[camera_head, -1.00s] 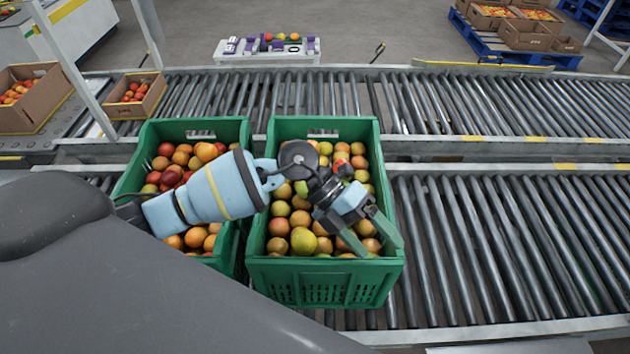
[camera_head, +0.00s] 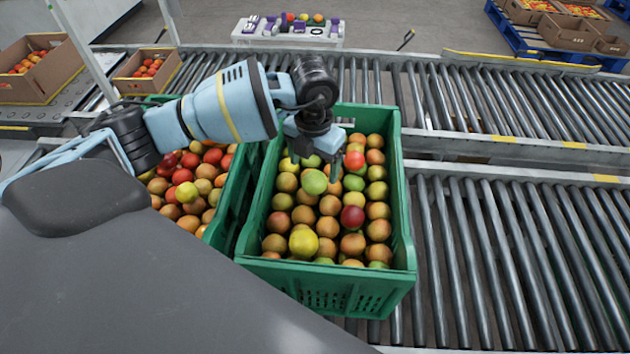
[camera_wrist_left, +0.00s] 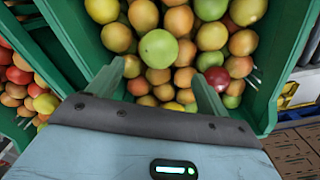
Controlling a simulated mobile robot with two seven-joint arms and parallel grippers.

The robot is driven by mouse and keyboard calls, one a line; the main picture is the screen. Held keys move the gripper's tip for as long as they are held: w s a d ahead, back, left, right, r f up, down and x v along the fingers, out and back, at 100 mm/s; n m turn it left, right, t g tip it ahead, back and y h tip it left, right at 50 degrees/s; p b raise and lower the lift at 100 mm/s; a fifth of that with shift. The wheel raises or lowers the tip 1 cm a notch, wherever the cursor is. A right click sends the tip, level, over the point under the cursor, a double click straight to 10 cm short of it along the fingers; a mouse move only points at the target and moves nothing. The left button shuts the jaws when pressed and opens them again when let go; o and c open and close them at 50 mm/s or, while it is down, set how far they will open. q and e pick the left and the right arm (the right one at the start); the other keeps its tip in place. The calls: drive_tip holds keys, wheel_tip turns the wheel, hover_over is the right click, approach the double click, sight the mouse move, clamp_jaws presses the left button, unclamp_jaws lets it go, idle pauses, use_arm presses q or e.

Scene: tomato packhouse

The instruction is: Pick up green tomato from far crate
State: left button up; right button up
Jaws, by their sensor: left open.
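A green tomato (camera_head: 314,182) lies on top of the fruit in the right-hand green crate (camera_head: 396,205), near the crate's middle. In the left wrist view the green tomato (camera_wrist_left: 158,48) shows just beyond the fingers, roughly midway between them. My left gripper (camera_head: 315,164) is open, pointing down over this crate, with its two fingers apart and nothing held. In the left wrist view the left gripper (camera_wrist_left: 156,88) shows both green fingers spread over the fruit. Whether the fingertips touch any fruit I cannot tell. My right gripper is not in view.
A second green crate (camera_head: 233,195) of tomatoes stands close on the left, partly under my arm. A yellow tomato (camera_head: 303,243) and a red one (camera_head: 352,217) lie near the green one. The roller conveyor (camera_head: 500,250) to the right is empty. Cardboard boxes (camera_head: 148,72) stand at the back left.

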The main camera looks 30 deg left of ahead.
sight(314, 175)
use_arm(q)
drive_tip(key=shift+w+a+f, duration=0.1)
drive_tip(key=shift+w+f, duration=0.1)
drive_tip(key=shift+f, duration=1.3)
drive_tip(key=shift+w+a+f, duration=0.1)
drive_tip(key=shift+w+f, duration=0.1)
drive_tip(key=shift+f, duration=1.3)
drive_tip(key=c, duration=0.8)
